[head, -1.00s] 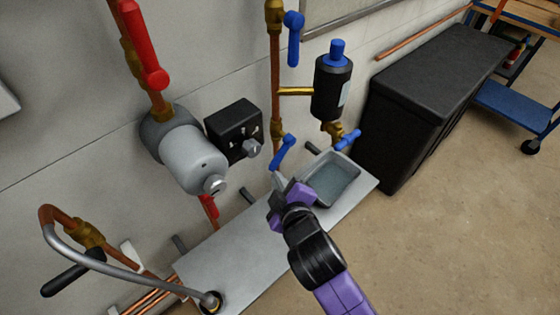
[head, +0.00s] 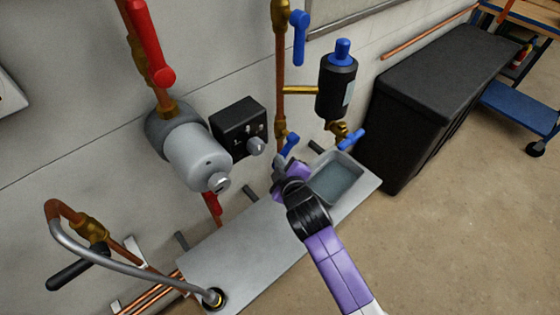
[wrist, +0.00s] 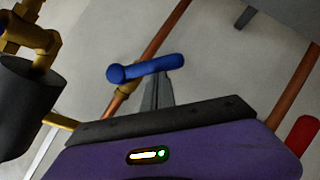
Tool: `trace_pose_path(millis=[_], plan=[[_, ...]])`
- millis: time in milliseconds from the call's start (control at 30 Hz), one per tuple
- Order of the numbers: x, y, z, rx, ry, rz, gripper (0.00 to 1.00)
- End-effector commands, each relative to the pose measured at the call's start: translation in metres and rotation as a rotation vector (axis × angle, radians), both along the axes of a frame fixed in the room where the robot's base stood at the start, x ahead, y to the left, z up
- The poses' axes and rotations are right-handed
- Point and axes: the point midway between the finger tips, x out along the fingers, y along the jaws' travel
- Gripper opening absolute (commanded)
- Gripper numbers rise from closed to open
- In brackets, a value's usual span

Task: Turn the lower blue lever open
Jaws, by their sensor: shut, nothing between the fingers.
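The lower blue lever (head: 289,144) is on a brass valve low on the vertical copper pipe. It slants down and left in the head view, and its lower end is hidden behind my gripper. In the wrist view the lever (wrist: 150,68) lies nearly across, just beyond the fingertips. My gripper (head: 280,163) is shut and empty, close below the lever. In the wrist view its narrow fingers (wrist: 157,92) reach up to the lever's underside. I cannot tell whether they touch it.
The upper blue lever (head: 299,38) hangs above on the same pipe. A black canister (head: 336,88) with a blue-handled valve (head: 351,139) is right. A grey tray (head: 338,180) sits on the shelf below. A black control box (head: 238,128) and a red lever (head: 152,45) are left.

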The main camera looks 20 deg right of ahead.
Motion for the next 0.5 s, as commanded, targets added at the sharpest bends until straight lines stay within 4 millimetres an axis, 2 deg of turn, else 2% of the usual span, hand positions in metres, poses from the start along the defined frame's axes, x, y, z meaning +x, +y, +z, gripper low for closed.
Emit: trace_pose_path(millis=[267,500], plan=[[0.0,0.0,-0.002,-0.008,-0.003,0.0,0.0],[0.001,-0.002,-0.013,-0.089,-0.03,0.001,0.0]])
